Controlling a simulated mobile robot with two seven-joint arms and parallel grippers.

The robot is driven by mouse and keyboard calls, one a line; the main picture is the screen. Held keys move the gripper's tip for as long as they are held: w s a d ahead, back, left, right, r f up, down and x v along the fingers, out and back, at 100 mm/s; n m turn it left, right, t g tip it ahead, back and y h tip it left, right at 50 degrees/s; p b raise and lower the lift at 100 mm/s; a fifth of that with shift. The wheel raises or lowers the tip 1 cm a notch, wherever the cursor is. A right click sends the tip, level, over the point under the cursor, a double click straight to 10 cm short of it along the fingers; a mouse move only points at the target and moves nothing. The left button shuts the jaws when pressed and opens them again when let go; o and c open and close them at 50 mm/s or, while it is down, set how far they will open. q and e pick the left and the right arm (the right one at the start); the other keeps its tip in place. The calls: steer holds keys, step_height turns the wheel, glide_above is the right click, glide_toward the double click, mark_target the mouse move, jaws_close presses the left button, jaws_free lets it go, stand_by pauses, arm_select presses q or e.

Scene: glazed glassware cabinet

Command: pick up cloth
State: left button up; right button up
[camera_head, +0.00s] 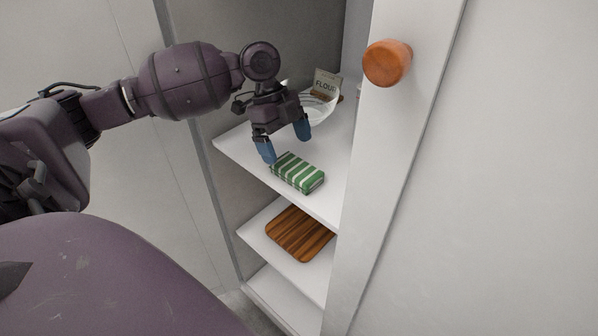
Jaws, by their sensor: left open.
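A green and white striped folded cloth (297,173) lies near the front edge of the upper white shelf in the cabinet. My left gripper (286,142) is open, its two blue-tipped fingers pointing down, just behind and above the cloth in the picture. One fingertip is close to the cloth's left end; I cannot tell whether it touches. Nothing is between the fingers. My right gripper does not show.
Behind my left gripper, a white bowl (319,109) and a flour packet (325,84) stand on the upper shelf (243,150). A wooden board (297,234) lies on the shelf below. The white cabinet door (392,140) with a round orange-brown knob (387,63) bounds the right side.

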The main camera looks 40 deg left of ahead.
arm_select(q)
steer(key=shift+d+f, duration=0.2)
steer(key=shift+f, duration=0.2)
steer(key=b+x, duration=0.1)
steer(key=x, duration=0.3)
steer(key=shift+w+d+f, duration=0.15)
steer(key=shift+f, duration=0.1)
steer(key=shift+r, duration=0.1)
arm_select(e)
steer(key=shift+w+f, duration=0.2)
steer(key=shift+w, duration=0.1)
arm_select(q)
steer(key=c, duration=1)
step_height(320, 180, up, 8)
steer(key=shift+r+p, duration=0.25)
steer(key=shift+p, duration=0.6)
step_height(320, 180, up, 10)
steer(key=p, duration=0.2)
glide_above(296, 167)
steer(key=shift+r, duration=0.75)
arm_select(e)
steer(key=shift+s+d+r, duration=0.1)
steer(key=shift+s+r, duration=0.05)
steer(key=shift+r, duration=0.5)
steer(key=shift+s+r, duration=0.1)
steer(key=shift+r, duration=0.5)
arm_select(q)
steer(key=shift+w, duration=0.1)
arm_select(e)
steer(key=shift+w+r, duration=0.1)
